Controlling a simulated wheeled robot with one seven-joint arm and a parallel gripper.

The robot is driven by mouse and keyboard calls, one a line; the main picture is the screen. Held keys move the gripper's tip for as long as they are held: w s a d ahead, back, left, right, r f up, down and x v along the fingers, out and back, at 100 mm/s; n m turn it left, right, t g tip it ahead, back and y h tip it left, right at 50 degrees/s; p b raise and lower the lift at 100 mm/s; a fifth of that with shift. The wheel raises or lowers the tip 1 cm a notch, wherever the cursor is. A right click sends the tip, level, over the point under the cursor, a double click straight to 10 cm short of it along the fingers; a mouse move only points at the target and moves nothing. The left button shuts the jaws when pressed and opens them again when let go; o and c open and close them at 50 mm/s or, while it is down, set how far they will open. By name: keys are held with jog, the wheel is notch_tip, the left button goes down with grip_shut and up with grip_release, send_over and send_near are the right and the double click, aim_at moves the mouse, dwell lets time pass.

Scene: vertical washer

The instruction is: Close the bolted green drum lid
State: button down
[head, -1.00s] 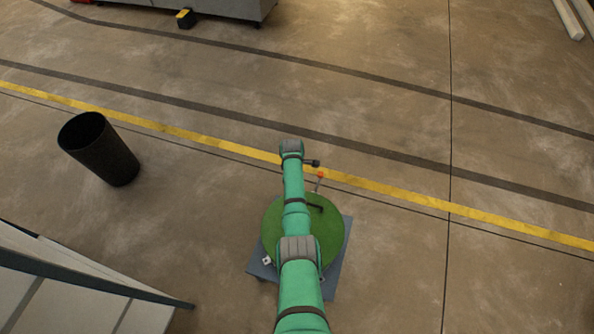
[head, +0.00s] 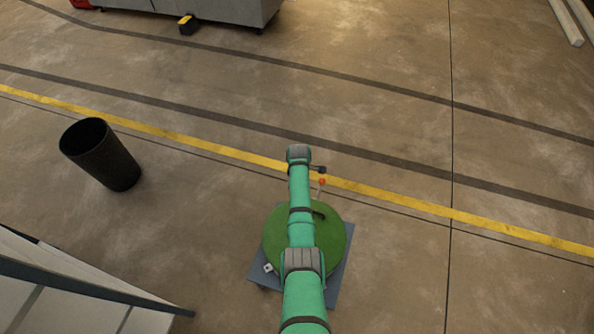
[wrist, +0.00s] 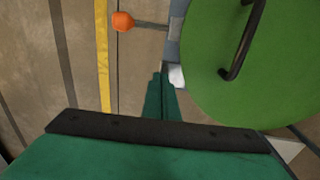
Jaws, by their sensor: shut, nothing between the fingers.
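The round green drum lid (head: 337,238) lies flat on top of the washer in the head view, partly hidden behind my arm. In the wrist view the lid (wrist: 212,98) fills the right side, with a dark bar handle (wrist: 244,42) on it. A lever with an orange knob (wrist: 123,21) sticks out beside the lid; its knob also shows in the head view (head: 322,181). My gripper (wrist: 162,80) is shut and empty, its fingertips close to a small white part (wrist: 177,76) at the lid's edge. I cannot tell whether they touch.
The washer's grey-blue base (head: 341,284) shows under the lid. A black bin (head: 101,154) stands to the left. A pale panelled structure (head: 70,290) fills the lower left. The floor to the right is open.

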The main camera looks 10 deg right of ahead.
notch_tip(320, 180, up, 13)
jog(key=w, duration=0.1)
jog(key=shift+a, duration=0.45)
jog(key=shift+f, duration=0.1)
